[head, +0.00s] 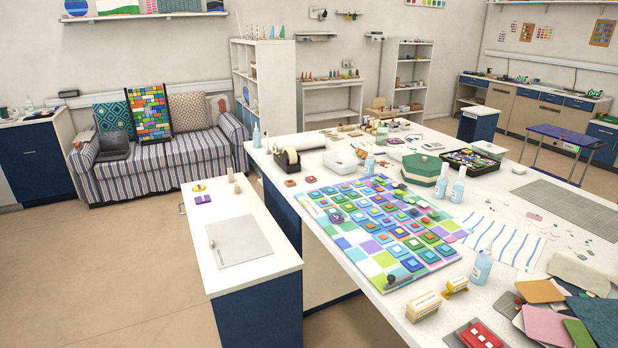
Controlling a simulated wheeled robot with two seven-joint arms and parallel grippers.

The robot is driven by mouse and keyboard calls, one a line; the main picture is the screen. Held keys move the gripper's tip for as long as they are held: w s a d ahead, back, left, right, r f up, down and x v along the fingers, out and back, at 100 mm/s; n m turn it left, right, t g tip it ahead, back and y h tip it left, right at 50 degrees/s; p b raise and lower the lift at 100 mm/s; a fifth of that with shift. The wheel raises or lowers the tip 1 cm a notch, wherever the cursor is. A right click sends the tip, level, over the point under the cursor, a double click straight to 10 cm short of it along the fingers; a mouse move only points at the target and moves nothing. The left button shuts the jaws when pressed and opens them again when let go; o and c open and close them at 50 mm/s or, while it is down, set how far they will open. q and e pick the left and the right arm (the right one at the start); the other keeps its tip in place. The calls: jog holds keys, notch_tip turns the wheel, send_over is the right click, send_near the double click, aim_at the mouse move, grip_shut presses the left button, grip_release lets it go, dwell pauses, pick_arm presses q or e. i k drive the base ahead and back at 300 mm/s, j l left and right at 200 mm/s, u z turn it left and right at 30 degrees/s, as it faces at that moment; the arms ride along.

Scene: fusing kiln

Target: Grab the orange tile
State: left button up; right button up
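A colourful mosaic panel (352,253) lies on the large white table, with many small square tiles in rows on it. A few of these tiles look orange or red, such as an orange tile (371,227) near the panel's middle; at this size I cannot tell exactly which one is meant. A larger flat orange-tan sheet (539,291) lies among other coloured sheets at the table's near right. Neither of my grippers shows in the head view.
Spray bottles (481,268), a green box (425,168), stamp-like blocks (423,306) and a tape dispenser (288,159) stand around the panel. A lower white cabinet (244,193) adjoins at left. Open floor (110,265) lies left of it.

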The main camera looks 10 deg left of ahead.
aim_at(291, 183)
jog(key=i+j+z, duration=0.2)
jog(key=i+j, duration=0.25)
jog(key=i+j+z, duration=0.25)
jog(key=i+j, duration=0.15)
jog(key=j, duration=0.25)
